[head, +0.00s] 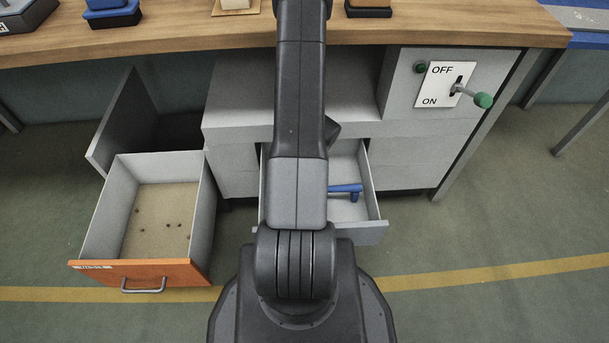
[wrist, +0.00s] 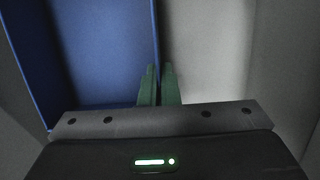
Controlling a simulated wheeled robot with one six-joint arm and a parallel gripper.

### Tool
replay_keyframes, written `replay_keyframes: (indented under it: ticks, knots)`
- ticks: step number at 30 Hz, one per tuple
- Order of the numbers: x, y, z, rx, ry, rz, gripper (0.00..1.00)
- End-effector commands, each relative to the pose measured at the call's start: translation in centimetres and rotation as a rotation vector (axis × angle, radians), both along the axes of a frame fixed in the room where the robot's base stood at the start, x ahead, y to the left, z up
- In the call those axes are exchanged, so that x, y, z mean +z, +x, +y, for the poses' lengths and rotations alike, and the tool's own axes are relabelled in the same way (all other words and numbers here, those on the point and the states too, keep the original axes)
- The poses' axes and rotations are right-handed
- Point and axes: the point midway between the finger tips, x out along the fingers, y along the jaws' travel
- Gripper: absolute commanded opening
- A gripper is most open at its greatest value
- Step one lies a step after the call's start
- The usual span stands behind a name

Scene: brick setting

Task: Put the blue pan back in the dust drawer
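The blue pan (wrist: 105,50) fills the left half of the wrist view, its right wall running down to my gripper (wrist: 159,72). The two green fingers are close together, one on each side of that wall, and appear shut on it. In the head view my gripper is hidden behind my arm. A blue piece (head: 346,189) shows right of my arm in the open grey middle drawer (head: 372,208); I cannot tell whether it is part of the pan. An orange-fronted drawer (head: 142,272) stands open at left, with a tan floor and several dark specks; its label is unreadable.
A wooden bench top (head: 180,30) runs above the drawers, with several items along its back. An OFF/ON switch panel (head: 442,84) with a green-knobbed lever (head: 482,99) is at right. A pale surface (wrist: 205,50) lies right of the pan. Floor is clear at right.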

Motion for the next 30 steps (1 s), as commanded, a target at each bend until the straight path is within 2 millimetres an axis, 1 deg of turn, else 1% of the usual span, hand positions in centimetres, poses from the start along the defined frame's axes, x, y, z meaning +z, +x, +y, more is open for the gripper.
replay_keyframes:
  ticks: [8, 21, 23, 24, 25, 26, 30]
  knots:
    - [-0.2, 0.0, 0.0, 0.0, 0.0, 0.0, 0.0]
    - [-1.1, 0.0, 0.0, 0.0, 0.0, 0.0, 0.0]
    - [-1.0, 0.0, 0.0, 0.0, 0.0, 0.0, 0.1]
    - [-1.0, 0.0, 0.0, 0.0, 0.0, 0.0, 0.18]
    - [-1.0, 0.0, 0.0, 0.0, 0.0, 0.0, 0.24]
    - [-1.0, 0.0, 0.0, 0.0, 0.0, 0.0, 0.28]
    - [-1.0, 0.0, 0.0, 0.0, 0.0, 0.0, 0.28]
